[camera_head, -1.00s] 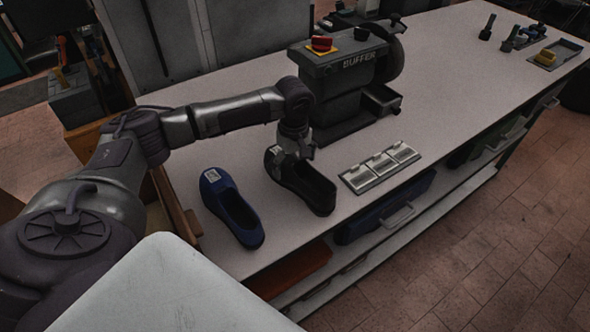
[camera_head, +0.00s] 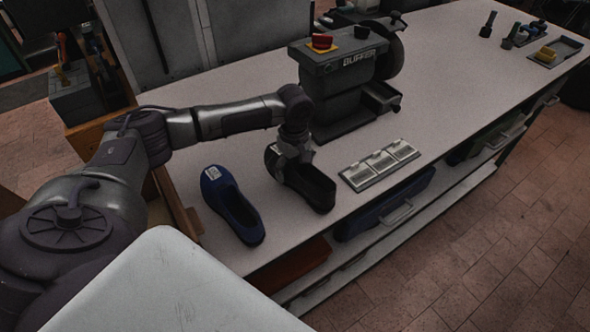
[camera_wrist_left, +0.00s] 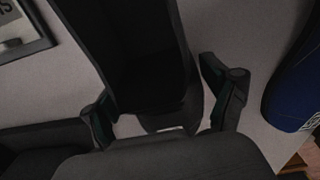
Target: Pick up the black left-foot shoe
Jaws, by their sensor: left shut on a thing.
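The black shoe (camera_head: 312,188) is on the white bench, right of a blue shoe (camera_head: 232,206). My left gripper (camera_head: 287,168) is over its upper end and hides part of it. In the left wrist view the gripper (camera_wrist_left: 165,112) is shut on the black shoe (camera_wrist_left: 140,50), with one finger on each side of it. The blue shoe also shows at the right of the left wrist view (camera_wrist_left: 295,88). I cannot tell whether the black shoe is clear of the bench. My right gripper is not in view.
A buffer machine (camera_head: 350,75) stands on the bench behind the gripper. A tray with three compartments (camera_head: 380,165) lies right of the black shoe. Small tools and a grey tray (camera_head: 556,52) are at the far right. The bench middle (camera_head: 450,85) is clear.

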